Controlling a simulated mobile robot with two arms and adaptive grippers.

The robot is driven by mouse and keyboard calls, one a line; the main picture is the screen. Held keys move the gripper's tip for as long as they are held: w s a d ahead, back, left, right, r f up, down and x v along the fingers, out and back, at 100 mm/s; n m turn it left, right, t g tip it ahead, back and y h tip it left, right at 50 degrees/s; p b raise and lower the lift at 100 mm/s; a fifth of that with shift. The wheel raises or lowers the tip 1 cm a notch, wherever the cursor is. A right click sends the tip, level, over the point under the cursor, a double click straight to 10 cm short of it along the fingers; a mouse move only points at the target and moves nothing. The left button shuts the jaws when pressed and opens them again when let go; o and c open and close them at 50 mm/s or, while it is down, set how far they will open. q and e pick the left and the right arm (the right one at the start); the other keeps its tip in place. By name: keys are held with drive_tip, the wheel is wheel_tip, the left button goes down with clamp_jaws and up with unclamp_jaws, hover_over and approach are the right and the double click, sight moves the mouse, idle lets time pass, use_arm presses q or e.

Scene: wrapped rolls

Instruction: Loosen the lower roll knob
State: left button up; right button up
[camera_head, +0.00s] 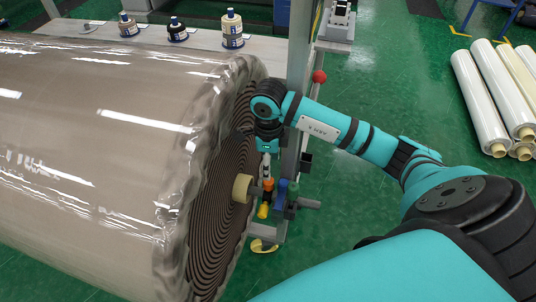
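My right arm reaches in from the right, and its gripper (265,172) points down beside the end of the large wrapped roll (85,130). Small coloured parts sit close below the fingers: an orange knob-like part (268,184), a yellow one (263,211) and a blue one (281,188). I cannot tell which is the lower roll knob, nor whether the fingers touch the orange part. The fingers are too small and overlapped to show if they are open or shut. A red ball knob (319,76) is higher on the grey frame post (301,50). My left gripper is out of view.
The roll's tan core (242,188) sticks out left of the gripper. Several small spools (232,29) stand on the table behind the roll. Several long wrapped rolls (480,100) lie on the green floor at the right. Floor between is clear.

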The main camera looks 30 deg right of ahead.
sight(269, 183)
wheel_tip(269, 183, down, 5)
drive_tip(key=shift+s+f+p, duration=0.15)
drive_tip(key=shift+p, duration=0.2)
wheel_tip(269, 183, down, 2)
drive_tip(key=shift+f, duration=0.6)
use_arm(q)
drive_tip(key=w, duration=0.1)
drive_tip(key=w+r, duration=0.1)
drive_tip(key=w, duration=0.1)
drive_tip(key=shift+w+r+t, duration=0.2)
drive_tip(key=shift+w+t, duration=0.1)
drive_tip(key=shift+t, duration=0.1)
use_arm(e)
clamp_jaws()
